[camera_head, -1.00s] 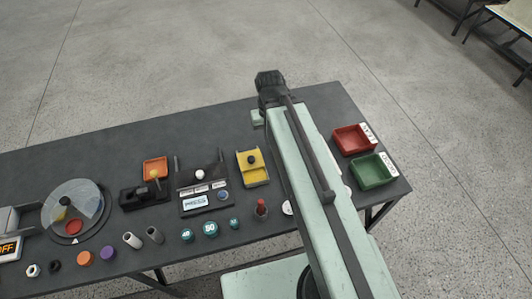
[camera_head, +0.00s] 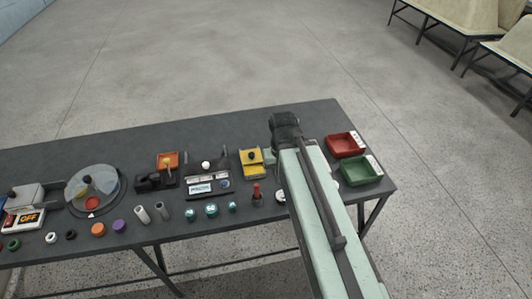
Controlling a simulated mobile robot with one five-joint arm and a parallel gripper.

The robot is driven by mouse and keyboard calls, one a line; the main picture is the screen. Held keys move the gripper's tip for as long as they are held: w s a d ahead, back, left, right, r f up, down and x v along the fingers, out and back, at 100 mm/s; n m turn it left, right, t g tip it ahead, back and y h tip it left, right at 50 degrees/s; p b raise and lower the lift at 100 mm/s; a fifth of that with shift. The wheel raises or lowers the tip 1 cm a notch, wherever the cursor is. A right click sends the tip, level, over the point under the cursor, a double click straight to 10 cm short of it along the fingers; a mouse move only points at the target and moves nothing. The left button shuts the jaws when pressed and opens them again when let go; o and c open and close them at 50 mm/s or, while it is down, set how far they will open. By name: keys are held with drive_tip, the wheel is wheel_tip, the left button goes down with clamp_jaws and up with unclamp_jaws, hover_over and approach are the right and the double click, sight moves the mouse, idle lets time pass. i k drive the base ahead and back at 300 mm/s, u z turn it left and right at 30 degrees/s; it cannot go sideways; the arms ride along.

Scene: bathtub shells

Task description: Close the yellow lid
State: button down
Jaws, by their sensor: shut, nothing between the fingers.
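The yellow box with its yellow lid (camera_head: 251,155) stands near the middle right of the dark table. A black knob sits on the lid toward the back of the box. The front part of the box looks like an uncovered shallow tray; the lid's exact position is too small to tell. My arm reaches in from the lower right. Its dark far joint is just right of and behind the yellow box in the picture. My gripper's fingers are hidden and cannot be made out; whether any part touches the box does not show.
Red (camera_head: 345,145) and green (camera_head: 361,171) trays stand right of my arm. A red-topped peg (camera_head: 256,191) and several small parts line the front edge.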

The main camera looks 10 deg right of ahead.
sight(252, 156)
drive_tip(key=u, duration=0.15)
drive_tip(key=i, duration=0.95)
drive_tip(key=z, duration=0.05)
